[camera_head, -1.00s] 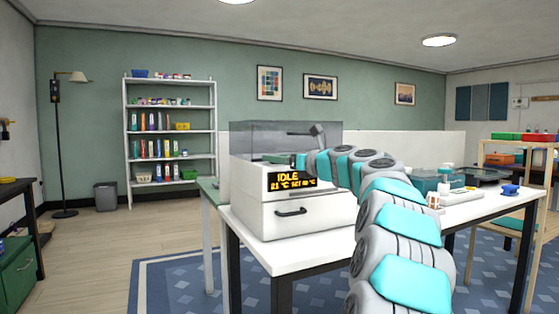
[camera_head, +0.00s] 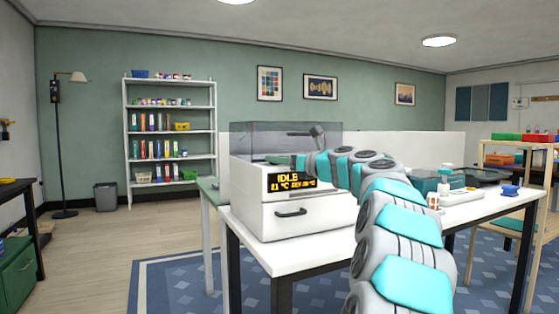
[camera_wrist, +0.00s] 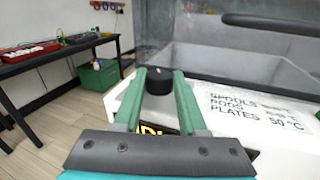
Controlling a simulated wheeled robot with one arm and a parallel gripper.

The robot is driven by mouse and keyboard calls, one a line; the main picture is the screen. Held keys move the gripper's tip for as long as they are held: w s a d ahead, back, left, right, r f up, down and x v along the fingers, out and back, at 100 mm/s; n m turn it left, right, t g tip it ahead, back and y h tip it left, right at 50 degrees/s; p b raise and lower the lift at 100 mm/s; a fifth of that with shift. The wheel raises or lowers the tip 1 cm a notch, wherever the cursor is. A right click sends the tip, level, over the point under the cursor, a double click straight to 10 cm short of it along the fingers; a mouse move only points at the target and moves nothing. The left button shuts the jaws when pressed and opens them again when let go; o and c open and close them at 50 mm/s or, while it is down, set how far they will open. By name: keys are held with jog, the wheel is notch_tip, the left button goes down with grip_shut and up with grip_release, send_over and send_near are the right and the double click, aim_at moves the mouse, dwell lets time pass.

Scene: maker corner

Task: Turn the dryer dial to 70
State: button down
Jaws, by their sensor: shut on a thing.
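The dryer is a white box (camera_head: 262,220) with a clear lid, standing on the white table. Its display (camera_head: 291,181) glows yellow and reads IDLE, with 21 °C and a set value too small to read surely. The black dial (camera_wrist: 158,83) shows in the wrist view on the dryer's top near the front edge. My gripper (camera_wrist: 160,76) is shut on the dial, one green finger on each side. Printed lettering (camera_wrist: 255,108) beside it includes SPOOLS, PODS and PLATES 50 °C. In the head view my arm hides part of the dryer's right side and the dial cannot be made out.
The clear lid (camera_head: 270,141) rises behind my gripper. A drawer handle (camera_head: 291,212) is on the dryer's front. The white table (camera_head: 310,258) also bears bottles (camera_head: 433,200) and a blue item (camera_head: 510,190) to the right. Open floor (camera_head: 100,250) lies left.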

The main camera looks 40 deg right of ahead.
jog(key=shift+a+r+p, duration=0.1)
jog(key=shift+a+p, duration=0.05)
jog(key=shift+p, duration=0.5)
